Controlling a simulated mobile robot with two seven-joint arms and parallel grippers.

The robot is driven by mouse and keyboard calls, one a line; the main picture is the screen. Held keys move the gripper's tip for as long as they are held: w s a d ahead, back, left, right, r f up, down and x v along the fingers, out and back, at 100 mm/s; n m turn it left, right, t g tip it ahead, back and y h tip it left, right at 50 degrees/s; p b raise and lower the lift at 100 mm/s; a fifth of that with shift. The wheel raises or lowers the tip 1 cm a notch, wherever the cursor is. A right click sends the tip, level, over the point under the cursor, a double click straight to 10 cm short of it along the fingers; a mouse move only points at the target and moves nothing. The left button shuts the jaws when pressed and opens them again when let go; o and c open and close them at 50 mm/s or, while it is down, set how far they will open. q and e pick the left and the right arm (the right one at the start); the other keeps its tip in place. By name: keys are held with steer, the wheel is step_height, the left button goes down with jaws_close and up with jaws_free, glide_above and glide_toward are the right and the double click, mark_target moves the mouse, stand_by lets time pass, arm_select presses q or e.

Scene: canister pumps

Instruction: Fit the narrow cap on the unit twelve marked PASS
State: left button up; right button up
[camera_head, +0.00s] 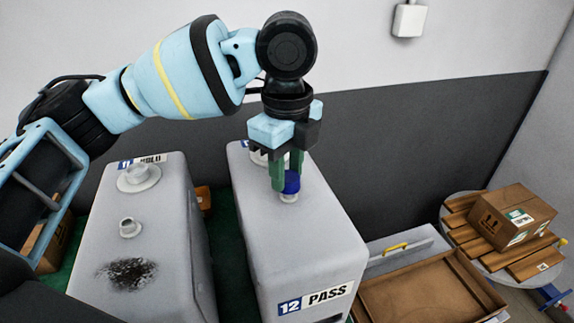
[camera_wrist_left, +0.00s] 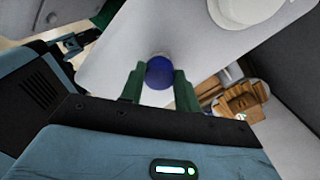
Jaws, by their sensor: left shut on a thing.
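The unit twelve (camera_head: 290,245) is a grey-white canister with a label (camera_head: 316,298) reading 12 PASS on its front. My left gripper (camera_head: 286,182) points down over its top, shut on a small blue cap (camera_head: 291,184). The cap is at the narrow white neck (camera_head: 289,198), whose lower part shows just below it. I cannot tell how far the cap sits down on the neck. In the left wrist view the blue cap (camera_wrist_left: 159,73) lies between the green fingertips (camera_wrist_left: 157,85). A wide white fitting (camera_wrist_left: 240,10) shows beyond it. My right gripper is not in view.
Unit eleven (camera_head: 160,225), marked HOLD, stands to the left with two white necks and a dark stain (camera_head: 127,273). A brown tray (camera_head: 420,293) lies at the right front. A cardboard box (camera_head: 511,218) rests on a slatted round stand. A dark wall band is behind.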

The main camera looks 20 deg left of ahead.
arm_select(q)
steer(key=shift+f, duration=0.85)
stand_by(0.6)
steer(key=o, duration=1.4)
steer(key=shift+r, duration=0.15)
steer(key=shift+r, duration=4.35)
